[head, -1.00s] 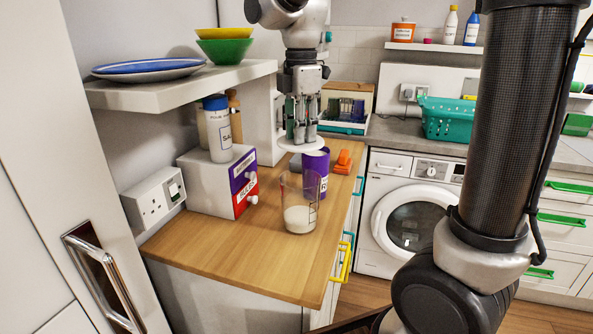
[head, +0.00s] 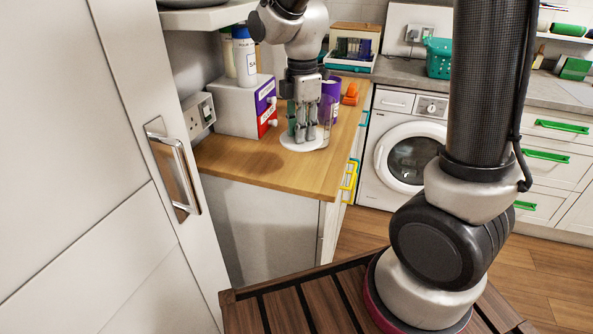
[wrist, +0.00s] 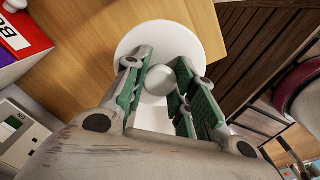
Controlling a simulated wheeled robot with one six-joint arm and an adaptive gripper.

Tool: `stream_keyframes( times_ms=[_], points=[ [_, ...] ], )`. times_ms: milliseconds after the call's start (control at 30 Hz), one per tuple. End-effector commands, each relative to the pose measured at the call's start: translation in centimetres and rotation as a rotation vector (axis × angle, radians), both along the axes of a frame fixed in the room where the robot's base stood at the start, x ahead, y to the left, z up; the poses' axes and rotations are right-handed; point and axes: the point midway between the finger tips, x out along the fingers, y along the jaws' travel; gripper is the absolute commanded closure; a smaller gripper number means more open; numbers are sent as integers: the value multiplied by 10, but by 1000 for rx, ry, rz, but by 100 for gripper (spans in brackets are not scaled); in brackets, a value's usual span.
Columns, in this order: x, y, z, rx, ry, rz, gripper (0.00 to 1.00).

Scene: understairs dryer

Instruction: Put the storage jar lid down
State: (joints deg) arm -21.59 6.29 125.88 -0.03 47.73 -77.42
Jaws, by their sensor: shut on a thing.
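The storage jar lid (head: 290,145) is a flat white disc with a round knob, held level low over the front part of the wooden counter (head: 240,160). I cannot tell whether its underside touches the wood. My gripper (head: 305,134) points down and is shut on the lid's knob. In the wrist view, the green-padded fingers of my gripper (wrist: 160,85) stand on both sides of the white knob, with the lid (wrist: 160,35) spread out below them. The clear jar is mostly hidden behind the gripper and lid.
A purple container (head: 331,92) and an orange object (head: 350,94) stand behind the gripper. A white drawer box (head: 240,108) with a bottle (head: 245,55) on top is at the left. The counter's front edge is close to the lid. A washing machine (head: 409,150) stands to the right.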

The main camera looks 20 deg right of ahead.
Motion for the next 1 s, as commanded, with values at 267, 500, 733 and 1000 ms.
stream_keyframes(
  times_ms=[267,500,733,1000],
  points=[
    [-1,0,-46,-1,3,0,90],
    [-1,0,-79,-2,4,0,90],
    [0,0,-85,0,0,0,90],
    [0,0,-87,0,0,0,63]
  ],
)
